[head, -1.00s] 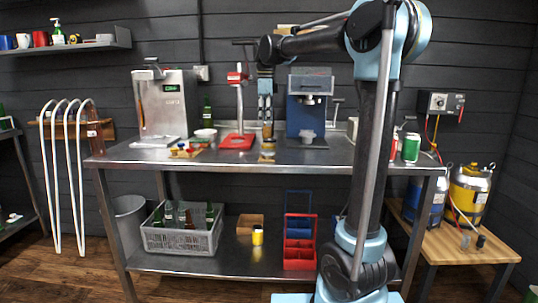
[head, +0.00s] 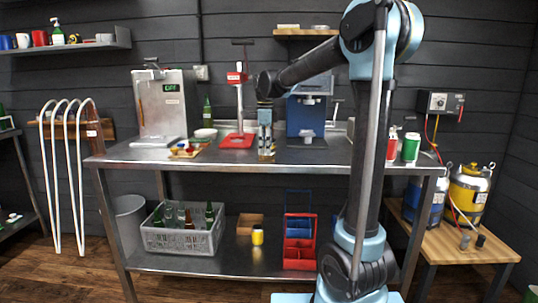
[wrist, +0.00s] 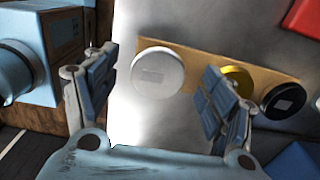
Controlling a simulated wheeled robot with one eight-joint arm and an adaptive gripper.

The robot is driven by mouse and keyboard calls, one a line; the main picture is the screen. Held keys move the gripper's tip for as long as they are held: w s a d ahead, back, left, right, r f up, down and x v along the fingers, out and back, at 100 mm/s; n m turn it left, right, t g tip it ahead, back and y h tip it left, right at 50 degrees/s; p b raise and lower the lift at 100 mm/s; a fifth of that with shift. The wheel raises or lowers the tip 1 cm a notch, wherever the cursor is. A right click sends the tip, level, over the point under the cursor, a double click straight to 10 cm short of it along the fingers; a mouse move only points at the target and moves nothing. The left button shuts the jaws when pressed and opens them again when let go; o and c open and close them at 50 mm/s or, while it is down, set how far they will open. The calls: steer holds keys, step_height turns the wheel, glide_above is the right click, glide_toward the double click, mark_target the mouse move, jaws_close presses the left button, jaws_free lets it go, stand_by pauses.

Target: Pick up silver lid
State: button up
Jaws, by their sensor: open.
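The silver lid (wrist: 158,72) is a round, pale disc lying flat at one end of a narrow wooden board (wrist: 205,64) in the wrist view. A gold lid (wrist: 238,78) and a black lid (wrist: 284,99) lie along the same board. My gripper (wrist: 158,66) is open, with one finger on each side of the silver lid. The right finger partly covers the gold lid. In the head view my gripper (head: 266,157) points down at the steel table's front, and it hides most of the board and lids.
The steel table (head: 225,160) holds a red-based press (head: 238,141) left of my gripper and a blue machine (head: 306,118) behind right. A small tray of coloured pieces (head: 187,150) sits further left. Red and green cans (head: 410,148) stand at the right end.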

steer(key=shift+c, duration=0.2)
steer(key=c, duration=0.7)
